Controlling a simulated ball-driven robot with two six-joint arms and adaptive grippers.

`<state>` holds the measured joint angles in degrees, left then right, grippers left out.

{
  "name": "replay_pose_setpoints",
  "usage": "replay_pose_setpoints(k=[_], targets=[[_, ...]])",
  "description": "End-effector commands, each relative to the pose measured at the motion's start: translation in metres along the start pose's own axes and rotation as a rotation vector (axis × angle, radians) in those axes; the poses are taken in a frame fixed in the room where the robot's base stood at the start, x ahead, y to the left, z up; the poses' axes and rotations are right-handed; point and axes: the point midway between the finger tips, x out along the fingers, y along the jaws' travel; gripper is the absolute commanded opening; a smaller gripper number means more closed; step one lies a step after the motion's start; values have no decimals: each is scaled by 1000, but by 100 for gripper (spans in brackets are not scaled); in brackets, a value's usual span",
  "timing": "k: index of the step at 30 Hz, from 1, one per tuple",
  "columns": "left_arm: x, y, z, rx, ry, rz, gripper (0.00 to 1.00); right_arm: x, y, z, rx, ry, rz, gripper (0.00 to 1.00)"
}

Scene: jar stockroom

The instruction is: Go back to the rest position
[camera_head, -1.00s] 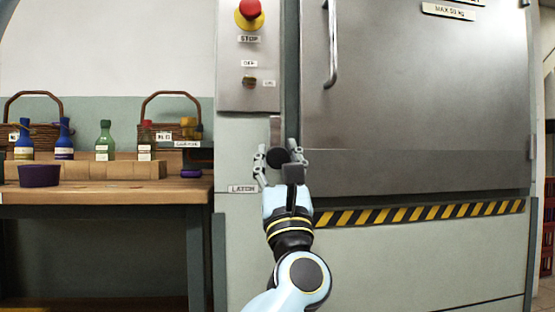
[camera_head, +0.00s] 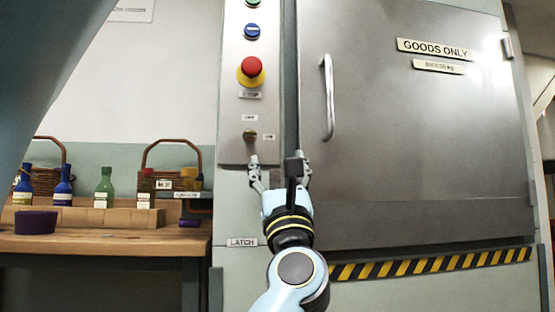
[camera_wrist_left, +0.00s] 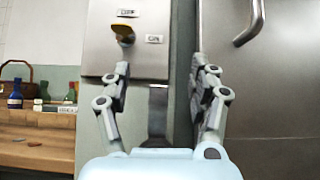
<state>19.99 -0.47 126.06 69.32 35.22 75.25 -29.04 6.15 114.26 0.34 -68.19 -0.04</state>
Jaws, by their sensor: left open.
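My left gripper (camera_head: 279,172) is raised in front of the control panel, at its lower edge. My right gripper does not show in either view.
The control panel (camera_head: 233,130) carries a red stop button (camera_head: 252,68), a blue button (camera_head: 252,31) and a small switch (camera_head: 249,135). A steel door (camera_head: 420,140) with a handle (camera_head: 328,97) is right. A wooden bench (camera_head: 120,242) with bottles and baskets is left.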

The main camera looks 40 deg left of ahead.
Motion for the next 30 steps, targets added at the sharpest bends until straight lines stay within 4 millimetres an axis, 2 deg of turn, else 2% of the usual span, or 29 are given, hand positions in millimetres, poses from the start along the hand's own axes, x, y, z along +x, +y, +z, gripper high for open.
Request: replay_pose_setpoints(k=[6,23,27,30], targets=[[16,0,16,0,1,0,61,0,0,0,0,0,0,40],[17,-1,17,1,1,-1,61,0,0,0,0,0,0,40],[10,-8,19,67,-24,-53,61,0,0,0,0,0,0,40],[-10,-28,21,232,-91,-187,61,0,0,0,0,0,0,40]])
